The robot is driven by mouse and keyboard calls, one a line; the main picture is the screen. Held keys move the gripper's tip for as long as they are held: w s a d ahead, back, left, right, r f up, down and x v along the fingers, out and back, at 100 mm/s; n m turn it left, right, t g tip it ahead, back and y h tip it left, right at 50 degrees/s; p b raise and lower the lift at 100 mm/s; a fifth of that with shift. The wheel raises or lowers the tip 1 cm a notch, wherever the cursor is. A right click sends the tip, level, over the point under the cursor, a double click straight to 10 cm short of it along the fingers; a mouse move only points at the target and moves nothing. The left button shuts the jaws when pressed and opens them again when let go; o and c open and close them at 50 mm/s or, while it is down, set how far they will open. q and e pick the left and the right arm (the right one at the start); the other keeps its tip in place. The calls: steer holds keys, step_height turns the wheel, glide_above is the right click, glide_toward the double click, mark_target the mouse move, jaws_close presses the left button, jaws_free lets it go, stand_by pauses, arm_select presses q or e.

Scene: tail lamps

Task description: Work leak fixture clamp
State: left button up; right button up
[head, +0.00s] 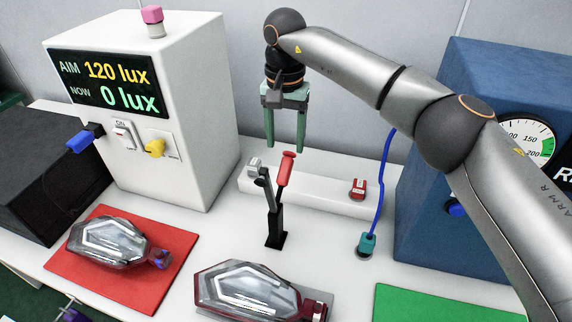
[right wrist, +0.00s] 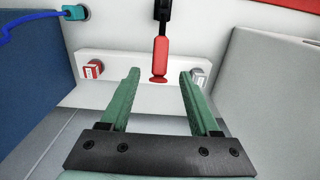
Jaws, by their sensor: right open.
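The leak fixture clamp is a black post (head: 276,228) with a red-gripped handle (head: 286,168) that stands up, tilted slightly right, and a grey arm beside it. The red handle also shows in the right wrist view (right wrist: 160,56), between the fingers in the picture. My right gripper (head: 285,148), with green fingers, is open and empty, pointing down above and behind the handle; I see no contact. A clear and dark red tail lamp (head: 250,288) lies in front of the clamp on a grey plate. My left gripper is not recognisable in view.
Another tail lamp (head: 108,242) lies on a red mat (head: 75,275) at left. A white tester (head: 190,110) and a blue gauge box (head: 420,210) flank the clamp. A white bar (head: 325,190) lies behind it. A blue hose (head: 383,180) hangs right. A green mat (head: 430,305) is bare.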

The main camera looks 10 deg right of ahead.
mark_target(286, 165)
step_height(286, 165, down, 8)
steer(key=shift+f, duration=0.1)
stand_by(0.4)
jaws_close()
stand_by(0.3)
steer(key=shift+w, duration=0.1)
stand_by(0.8)
